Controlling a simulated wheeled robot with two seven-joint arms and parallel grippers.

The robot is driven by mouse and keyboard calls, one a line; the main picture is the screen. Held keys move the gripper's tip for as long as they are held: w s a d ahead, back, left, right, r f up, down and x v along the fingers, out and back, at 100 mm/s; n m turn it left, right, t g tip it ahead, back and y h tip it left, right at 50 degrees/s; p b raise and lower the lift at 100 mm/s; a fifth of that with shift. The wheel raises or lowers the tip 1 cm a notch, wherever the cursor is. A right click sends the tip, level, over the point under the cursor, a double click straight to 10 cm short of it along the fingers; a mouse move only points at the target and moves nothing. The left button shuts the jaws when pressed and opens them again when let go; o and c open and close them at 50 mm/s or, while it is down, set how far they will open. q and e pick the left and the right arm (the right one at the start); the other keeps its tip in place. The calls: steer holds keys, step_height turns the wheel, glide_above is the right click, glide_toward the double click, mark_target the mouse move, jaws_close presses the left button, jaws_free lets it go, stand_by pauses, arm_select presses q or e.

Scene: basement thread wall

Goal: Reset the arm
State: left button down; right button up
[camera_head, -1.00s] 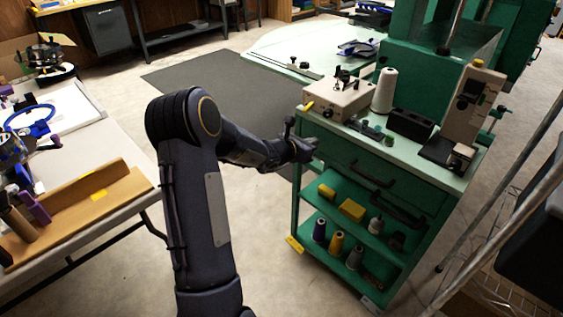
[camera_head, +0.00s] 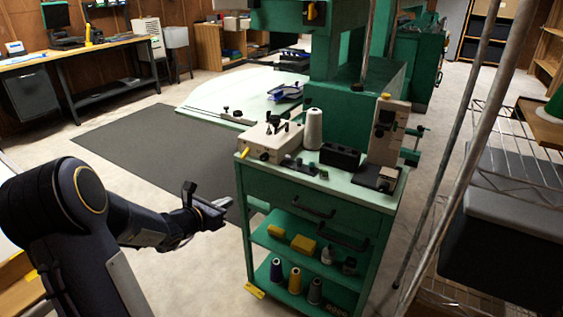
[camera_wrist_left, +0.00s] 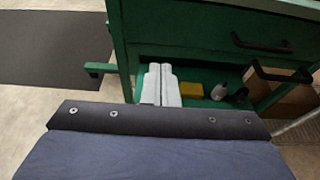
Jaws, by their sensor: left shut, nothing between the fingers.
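My left arm comes in from the left in the head view. Its gripper (camera_head: 222,214) is at the left side of the green cart (camera_head: 300,187), a little apart from it in the picture. In the left wrist view the two pale fingers (camera_wrist_left: 161,85) lie together with nothing between them, in front of the cart's drawer and shelf (camera_wrist_left: 205,75). My right gripper does not show in either view.
The cart top carries a beige machine (camera_head: 270,141), a white thread cone (camera_head: 313,129) and a black box (camera_head: 340,156). Thread spools (camera_head: 295,281) and yellow blocks (camera_head: 303,244) sit on its shelves. A wire rack (camera_head: 510,130) stands at right. Floor left of the cart is clear.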

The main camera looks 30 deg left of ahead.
arm_select(q)
steer(key=s+d+r+m+g+h, duration=0.2)
steer(key=s+d+r+m+h, duration=0.25)
steer(key=d+m, duration=0.45)
steer(key=s+d+r+m+g+h, duration=0.25)
steer(key=s+d+r+m, duration=0.25)
steer(key=d+m, duration=0.45)
steer(key=s+d+f+m+g+y, duration=0.2)
steer(key=s+f+m, duration=0.1)
steer(key=s+m, duration=0.5)
steer(key=s+d+f+m+g+y, duration=0.2)
steer(key=s+d+m, duration=0.1)
steer(key=s+m, duration=0.55)
step_height(320, 180, up, 19)
steer(key=s+n+p, duration=0.1)
steer(key=p, duration=1.8)
steer(key=shift+a+n, duration=0.3)
steer(key=shift+a, duration=0.1)
steer(key=shift+f, duration=0.1)
